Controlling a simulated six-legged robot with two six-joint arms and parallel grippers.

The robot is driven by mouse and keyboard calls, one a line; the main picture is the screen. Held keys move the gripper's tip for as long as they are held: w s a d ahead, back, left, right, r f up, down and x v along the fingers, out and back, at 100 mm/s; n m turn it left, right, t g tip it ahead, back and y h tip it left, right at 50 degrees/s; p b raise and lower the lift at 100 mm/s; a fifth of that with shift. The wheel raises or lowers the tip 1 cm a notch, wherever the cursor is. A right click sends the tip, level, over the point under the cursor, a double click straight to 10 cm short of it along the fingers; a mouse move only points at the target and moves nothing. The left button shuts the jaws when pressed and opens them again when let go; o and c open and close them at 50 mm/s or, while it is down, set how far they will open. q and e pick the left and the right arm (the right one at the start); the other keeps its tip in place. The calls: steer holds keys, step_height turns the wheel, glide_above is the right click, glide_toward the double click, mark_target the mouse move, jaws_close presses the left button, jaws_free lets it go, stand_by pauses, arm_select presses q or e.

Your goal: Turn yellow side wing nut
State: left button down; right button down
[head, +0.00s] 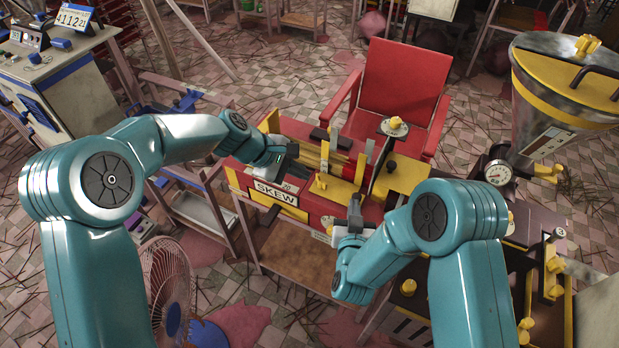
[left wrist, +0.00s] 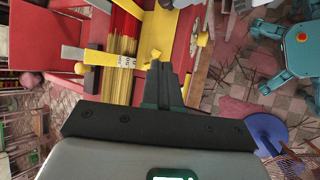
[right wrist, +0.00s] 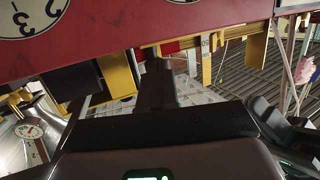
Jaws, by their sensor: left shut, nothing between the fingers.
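The red extruder marked SKEW (head: 276,192) stands on a low wooden table, with a yellow crossbar (head: 340,190) over yellow sticks. A small yellow piece (head: 321,182), possibly the wing nut, stands on the bar; I cannot tell for sure. Small yellow pieces also show in the left wrist view, one (left wrist: 150,55) right beside the fingertips. My left gripper (head: 290,151) is shut and empty, above the left part of the extruder; it also shows in the left wrist view (left wrist: 163,72). My right gripper (head: 355,203) looks shut and empty at the extruder's front edge, close under its red side (right wrist: 110,45).
A red chair (head: 402,85) stands behind. A dark machine with a gauge (head: 497,173) and a large hopper (head: 560,80) stand at right. A fan (head: 168,285) stands at front left.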

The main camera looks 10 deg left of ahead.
mark_target(317, 178)
arm_select(q)
steer(key=s+a+n+t, duration=0.3)
steer(key=a+n, duration=0.4)
steer(key=n, duration=0.5)
steer(key=shift+n, duration=0.6)
steer(key=x, duration=0.8)
steer(key=w+x, duration=0.1)
steer(key=x, duration=0.3)
steer(key=shift+d+r, duration=0.15)
steer(key=shift+d, duration=0.1)
steer(key=shift+w+d, duration=0.4)
steer(key=shift+w, duration=0.05)
steer(key=shift+w+r+m, duration=0.15)
steer(key=shift+w+m, duration=0.1)
steer(key=shift+m, duration=0.25)
